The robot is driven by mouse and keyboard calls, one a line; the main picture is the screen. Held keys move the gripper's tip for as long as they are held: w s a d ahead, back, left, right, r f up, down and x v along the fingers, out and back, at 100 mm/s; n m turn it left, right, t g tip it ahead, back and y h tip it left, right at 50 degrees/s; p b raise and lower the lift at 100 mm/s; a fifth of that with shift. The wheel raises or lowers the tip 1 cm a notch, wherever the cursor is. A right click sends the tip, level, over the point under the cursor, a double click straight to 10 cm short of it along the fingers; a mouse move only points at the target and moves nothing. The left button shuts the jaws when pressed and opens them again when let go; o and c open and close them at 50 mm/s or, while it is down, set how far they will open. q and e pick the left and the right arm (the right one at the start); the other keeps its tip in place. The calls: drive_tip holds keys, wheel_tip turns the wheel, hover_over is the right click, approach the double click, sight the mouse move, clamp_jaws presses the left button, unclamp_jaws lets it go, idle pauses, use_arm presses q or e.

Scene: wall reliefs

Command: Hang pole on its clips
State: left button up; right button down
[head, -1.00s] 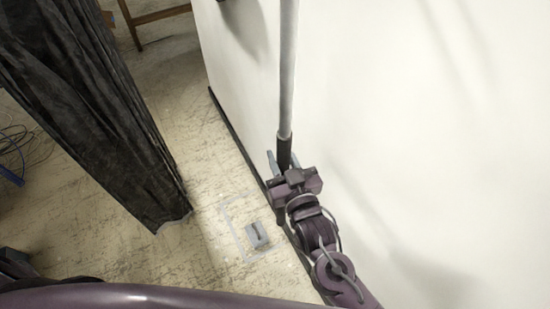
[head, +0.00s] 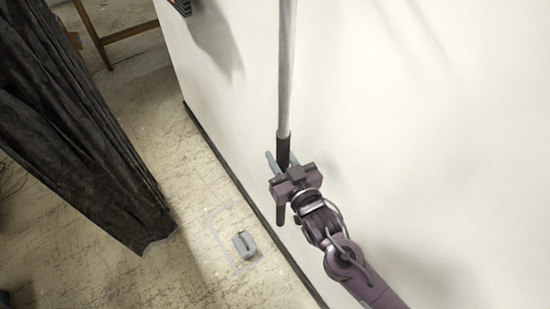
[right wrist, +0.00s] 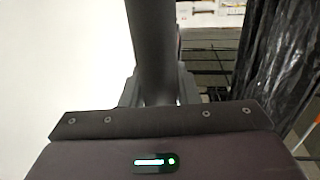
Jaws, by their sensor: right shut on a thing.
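The pole (head: 286,75) is long and grey with a dark grip at its lower end. It stands roughly upright close to the white wall, and its top runs out of the head view. My right gripper (head: 281,165) is shut on the pole at the dark grip, and a short dark end sticks out below the gripper. In the right wrist view the dark pole (right wrist: 152,50) rises from between the fingers. My left gripper is not in view. I cannot make out the clips in either view.
The white wall (head: 430,120) fills the right side, with a dark skirting (head: 230,175) at its foot. A dark curtain (head: 85,140) hangs at the left. A small grey object (head: 244,244) lies on the worn floor within a marked outline. A wooden frame (head: 125,33) stands at the back.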

drive_tip(key=shift+f+b, duration=0.65)
drive_tip(key=shift+f, duration=0.65)
